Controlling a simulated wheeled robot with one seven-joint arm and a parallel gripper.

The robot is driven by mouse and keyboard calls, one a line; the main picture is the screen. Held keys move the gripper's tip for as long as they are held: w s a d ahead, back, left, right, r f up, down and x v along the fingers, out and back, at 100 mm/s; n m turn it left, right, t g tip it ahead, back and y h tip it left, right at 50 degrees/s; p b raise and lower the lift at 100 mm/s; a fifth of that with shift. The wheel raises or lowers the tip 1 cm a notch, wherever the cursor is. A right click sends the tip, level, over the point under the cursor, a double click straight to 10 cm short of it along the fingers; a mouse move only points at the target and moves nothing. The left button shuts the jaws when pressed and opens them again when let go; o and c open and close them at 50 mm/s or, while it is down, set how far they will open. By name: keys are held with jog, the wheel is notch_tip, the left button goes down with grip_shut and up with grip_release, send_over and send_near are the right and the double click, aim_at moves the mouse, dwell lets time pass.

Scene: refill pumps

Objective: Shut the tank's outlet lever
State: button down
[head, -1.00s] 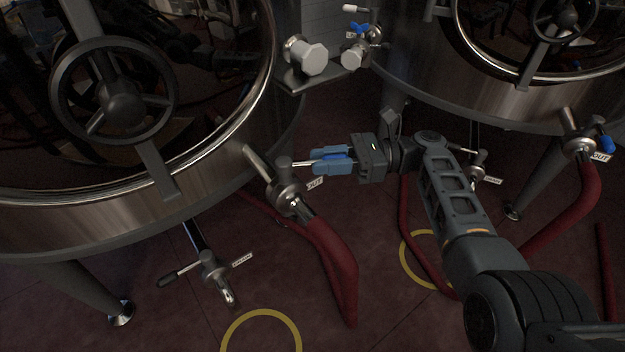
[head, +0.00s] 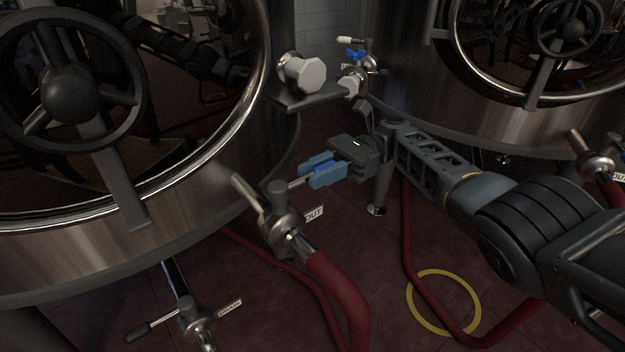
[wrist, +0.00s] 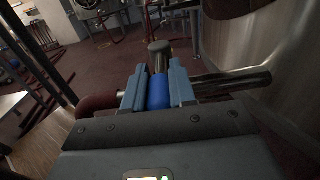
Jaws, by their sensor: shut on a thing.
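The outlet valve (head: 282,224) sits on a short pipe low on the left tank (head: 150,225), beside an "OUT" tag (head: 314,213). Its lever (head: 298,183) points right and slightly up from the valve, roughly across the pipe in the head view. My gripper (head: 320,172) is shut on the lever's blue grip, its blue fingers on either side. The fingers hide part of the grip.
A red hose (head: 340,290) runs down from the outlet. A drain valve (head: 190,318) with a black-handled lever is at lower left. A bracket (head: 315,95) with a blue-handled valve is behind. A second tank (head: 470,135) stands at right. A yellow floor ring (head: 443,302) lies below my arm.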

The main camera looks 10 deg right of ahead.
jog(key=shift+w+a, duration=0.1)
dwell(0.6)
jog(key=c, duration=0.9)
grip_release()
